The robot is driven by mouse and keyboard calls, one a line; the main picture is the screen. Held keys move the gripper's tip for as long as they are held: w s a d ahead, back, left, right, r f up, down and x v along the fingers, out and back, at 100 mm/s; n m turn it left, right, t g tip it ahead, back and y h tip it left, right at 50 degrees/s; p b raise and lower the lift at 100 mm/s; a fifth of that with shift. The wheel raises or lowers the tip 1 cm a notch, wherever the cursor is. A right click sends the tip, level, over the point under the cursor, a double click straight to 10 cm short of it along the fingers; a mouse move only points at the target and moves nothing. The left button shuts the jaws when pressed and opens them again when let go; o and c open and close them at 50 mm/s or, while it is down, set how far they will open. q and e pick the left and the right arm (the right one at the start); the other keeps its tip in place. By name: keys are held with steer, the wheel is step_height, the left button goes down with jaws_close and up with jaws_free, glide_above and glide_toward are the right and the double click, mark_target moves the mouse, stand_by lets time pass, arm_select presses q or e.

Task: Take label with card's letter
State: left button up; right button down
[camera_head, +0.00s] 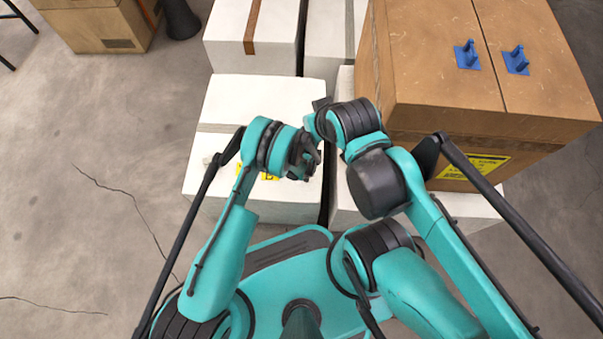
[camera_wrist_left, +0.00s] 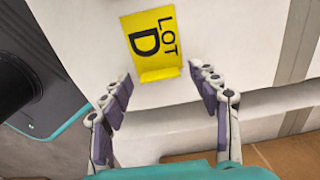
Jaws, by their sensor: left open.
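A yellow label (camera_wrist_left: 150,42) reading "LOT D" is on a white surface in the left wrist view, with a yellow tab at its lower edge. My left gripper (camera_wrist_left: 162,95) is open, its fingers apart on either side just below the label, with nothing between them. In the head view a yellow label (camera_head: 240,183) on the white box shows partly behind my left wrist. My left gripper (camera_head: 303,160) is over that box, its fingers hard to make out. My right arm ends close beside it; its fingers cannot be made out. No letter card is recognisable.
White boxes (camera_head: 240,100) stand in front of me. A large brown box (camera_head: 430,60) at right carries two blue hooks (camera_head: 467,55) on top and a yellow label (camera_head: 475,166) in front, its text unreadable. Another brown box (camera_head: 100,25) is at far left. The left floor is clear.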

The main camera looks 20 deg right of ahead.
arm_select(q)
steer(key=c, duration=0.8)
steer(key=shift+c, duration=0.2)
